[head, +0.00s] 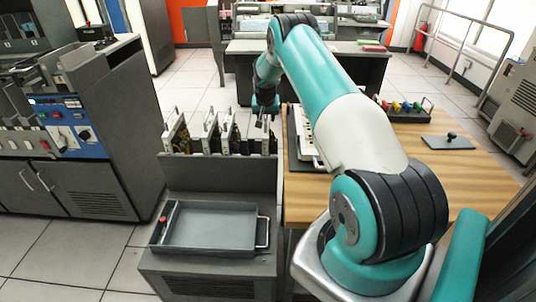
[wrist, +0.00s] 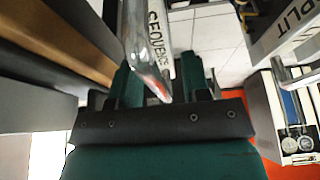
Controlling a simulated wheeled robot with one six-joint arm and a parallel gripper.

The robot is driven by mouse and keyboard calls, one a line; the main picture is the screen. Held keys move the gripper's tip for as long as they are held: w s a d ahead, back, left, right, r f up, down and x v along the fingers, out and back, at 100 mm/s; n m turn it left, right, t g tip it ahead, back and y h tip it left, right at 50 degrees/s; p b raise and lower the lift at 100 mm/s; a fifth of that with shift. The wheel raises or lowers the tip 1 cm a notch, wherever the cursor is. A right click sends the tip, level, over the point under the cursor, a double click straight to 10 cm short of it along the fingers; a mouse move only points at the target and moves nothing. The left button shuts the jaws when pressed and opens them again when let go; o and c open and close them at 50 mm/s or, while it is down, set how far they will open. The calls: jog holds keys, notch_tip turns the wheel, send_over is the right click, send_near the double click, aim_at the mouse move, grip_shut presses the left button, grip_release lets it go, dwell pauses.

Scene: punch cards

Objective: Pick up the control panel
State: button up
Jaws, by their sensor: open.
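Several control panels with metal handles stand upright in a grey rack; one is the leftmost panel (head: 176,132) in the head view. My gripper (head: 265,115) is at the rack's right end, pointing down. In the wrist view, my gripper (wrist: 157,80) has its two green fingers apart. A panel labelled SEQUENCE (wrist: 159,38) shows between them, with a shiny metal handle (wrist: 143,45). I cannot tell whether the fingers touch it. Another panel labelled SPLIT (wrist: 290,22) is at the right. The panel under my gripper is partly hidden in the head view.
A grey tray (head: 205,250) with a red knob lies in front of the rack (head: 222,172). A wooden table (head: 440,185) at the right holds a rack of coloured knobs (head: 405,108) and a dark plate with a knob (head: 447,142). A grey machine (head: 105,120) stands at the left.

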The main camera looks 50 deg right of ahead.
jog(key=shift+c, duration=0.4)
grip_shut()
dwell(0.9)
jog(key=shift+w+r, duration=0.1)
jog(key=shift+r, duration=0.1)
